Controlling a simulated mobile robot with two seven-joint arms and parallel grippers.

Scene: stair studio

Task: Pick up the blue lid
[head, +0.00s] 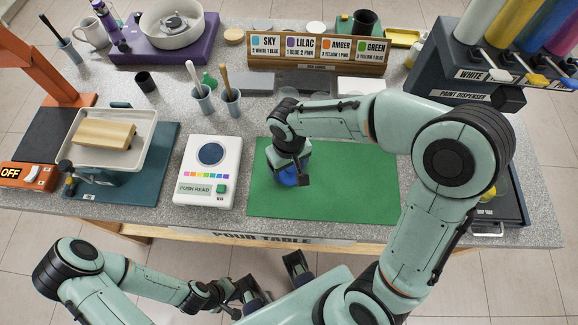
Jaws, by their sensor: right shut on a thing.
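The blue lid (287,180) shows as a small blue patch low under my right gripper, over the green mat (345,195). My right gripper (289,172) reaches down from above and is shut on it. The gripper and wrist hide most of the lid, and I cannot tell whether it sits on something or touches the mat. My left gripper (250,296) is below the table's front edge, away from the lid. Its fingers are too unclear to tell open from shut.
A white push-read device (210,172) stands left of the mat. Cups with brushes (229,102) stand behind it. A scale with a tray (113,140) is further left. A colour card rack (318,59) is at the back, a paint dispenser (470,75) at the right. The mat's right half is clear.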

